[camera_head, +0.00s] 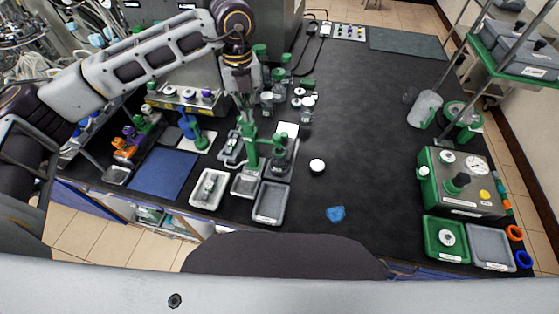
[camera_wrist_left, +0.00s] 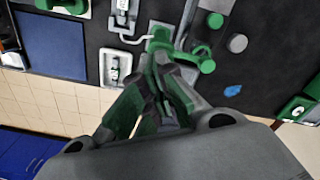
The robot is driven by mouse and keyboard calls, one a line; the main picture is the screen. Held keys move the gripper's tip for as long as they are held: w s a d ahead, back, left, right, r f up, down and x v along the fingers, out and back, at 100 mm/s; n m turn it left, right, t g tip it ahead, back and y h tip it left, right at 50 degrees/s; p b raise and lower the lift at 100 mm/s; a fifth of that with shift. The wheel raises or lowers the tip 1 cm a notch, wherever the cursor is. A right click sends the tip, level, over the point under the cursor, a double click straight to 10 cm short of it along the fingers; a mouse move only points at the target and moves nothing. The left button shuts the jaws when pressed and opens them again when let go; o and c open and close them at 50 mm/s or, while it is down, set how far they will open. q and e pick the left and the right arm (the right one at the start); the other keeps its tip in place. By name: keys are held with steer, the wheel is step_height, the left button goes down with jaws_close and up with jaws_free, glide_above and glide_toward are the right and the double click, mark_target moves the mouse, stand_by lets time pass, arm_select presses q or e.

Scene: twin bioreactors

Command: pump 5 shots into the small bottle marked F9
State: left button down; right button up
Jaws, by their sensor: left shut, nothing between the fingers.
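My left gripper (camera_head: 246,104) is shut and empty, pointing down over the green pump (camera_head: 250,148). The wrist view shows its fingers (camera_wrist_left: 158,62) together, close to the green pump head (camera_wrist_left: 160,42); whether they touch it I cannot tell. The pump stands in the grey trays left of the middle of the bench. A small bottle (camera_head: 209,185) lies or stands in a white tray (camera_head: 197,203) to the left; it also shows in the wrist view (camera_wrist_left: 115,67). Its marking is too small to read, so I cannot tell which bottle is F9. My right gripper is not in view.
An empty grey tray (camera_head: 270,204) is in front of the pump. A blue mat (camera_head: 161,172) lies to the left. A white-topped round item (camera_head: 317,166) and a crumpled blue item (camera_head: 336,213) lie right of the trays. A green-and-grey device (camera_head: 461,181) stands right. The bench middle is clear.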

arm_select(q)
steer(key=shift+f+b, duration=0.35)
steer(key=shift+f, duration=0.1)
steer(key=shift+f+b, duration=1.35)
steer(key=shift+f, duration=0.3)
steer(key=shift+r, duration=0.15)
steer(key=shift+r+p, duration=0.85)
steer(key=shift+r, duration=1.15)
steer(key=shift+f+b, duration=1.7)
steer(key=shift+f, duration=0.45)
steer(key=shift+r, duration=0.15)
steer(key=shift+r+p, duration=0.9)
steer(key=shift+r, duration=1.05)
steer(key=shift+f+b, duration=0.5)
steer(key=shift+f, duration=0.1)
